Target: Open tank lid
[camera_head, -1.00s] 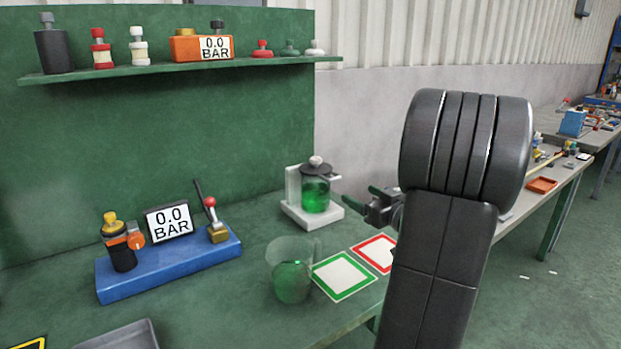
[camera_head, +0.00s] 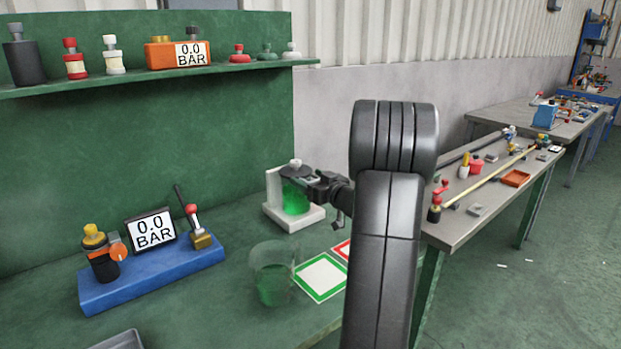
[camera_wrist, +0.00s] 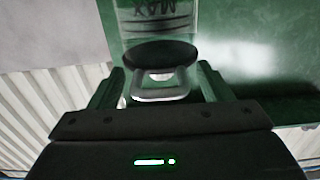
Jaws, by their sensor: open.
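The tank (camera_head: 295,200) is a clear jar of green liquid standing on a white base at the back of the green bench. Its dark lid (camera_head: 288,176) has a pale knob (camera_head: 295,162) on top, and looks closed. My gripper (camera_head: 311,181) is at the right side of the lid and hides part of it. In the wrist view, my open gripper (camera_wrist: 160,82) has one finger on each side of a pale grey loop-shaped part (camera_wrist: 163,90) beside the dark lid (camera_wrist: 160,55). The tank (camera_wrist: 158,15) shows behind with upside-down lettering. I cannot tell if the fingers touch anything.
A clear beaker with green liquid (camera_head: 273,275) stands in front of the tank, beside a green-framed square (camera_head: 321,277) and a partly hidden red-framed one (camera_head: 342,249). A blue pressure station (camera_head: 150,275) is at left. A shelf (camera_head: 150,78) runs above.

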